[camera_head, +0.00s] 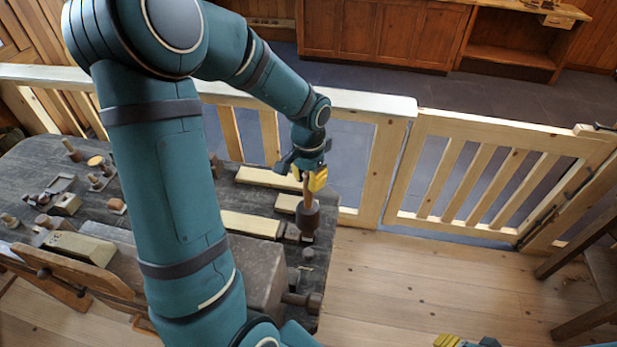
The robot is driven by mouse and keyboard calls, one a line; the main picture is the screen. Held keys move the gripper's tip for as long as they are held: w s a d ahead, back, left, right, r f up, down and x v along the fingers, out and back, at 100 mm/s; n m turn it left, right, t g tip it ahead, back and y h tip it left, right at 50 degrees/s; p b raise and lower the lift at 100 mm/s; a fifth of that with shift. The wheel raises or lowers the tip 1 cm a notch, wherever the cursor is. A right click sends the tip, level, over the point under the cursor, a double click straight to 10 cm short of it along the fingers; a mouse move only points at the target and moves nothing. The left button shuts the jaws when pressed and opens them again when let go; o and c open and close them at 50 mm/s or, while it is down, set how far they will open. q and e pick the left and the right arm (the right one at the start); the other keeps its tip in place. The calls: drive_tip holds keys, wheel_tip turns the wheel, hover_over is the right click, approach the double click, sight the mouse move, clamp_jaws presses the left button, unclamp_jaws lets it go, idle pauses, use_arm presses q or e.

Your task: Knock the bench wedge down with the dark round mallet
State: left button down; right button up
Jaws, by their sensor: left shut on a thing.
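My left gripper (312,180), with yellow fingertips, is shut on the handle of the dark round mallet (307,217). The mallet hangs head down over the right end of the dark workbench (318,262); I cannot tell whether its head touches anything. Small wooden and dark pieces lie near the head, including a pale block (286,203) just left of it. I cannot tell which piece is the bench wedge. My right gripper (447,341) shows only as yellow tips at the bottom edge; its opening is not clear.
Pale boards (252,224) and several small turned pieces and tools lie on the bench. My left arm hides the bench's middle. A wooden railing (362,100) runs behind, with a slatted gate (480,180) at right. The plank floor (400,275) right of the bench is clear.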

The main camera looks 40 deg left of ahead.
use_arm(q)
wheel_tip(320, 180, down, 3)
drive_tip(key=shift+w+f+b, duration=0.15)
drive_tip(key=shift+f+b, duration=0.05)
drive_tip(key=shift+b, duration=1)
drive_tip(key=shift+r, duration=0.1)
wheel_tip(320, 180, up, 3)
drive_tip(key=p, duration=0.2)
drive_tip(key=shift+r+p, duration=0.15)
drive_tip(key=shift+p, duration=0.15)
drive_tip(key=shift+f+b, duration=1.65)
drive_tip(key=shift+f, duration=0.45)
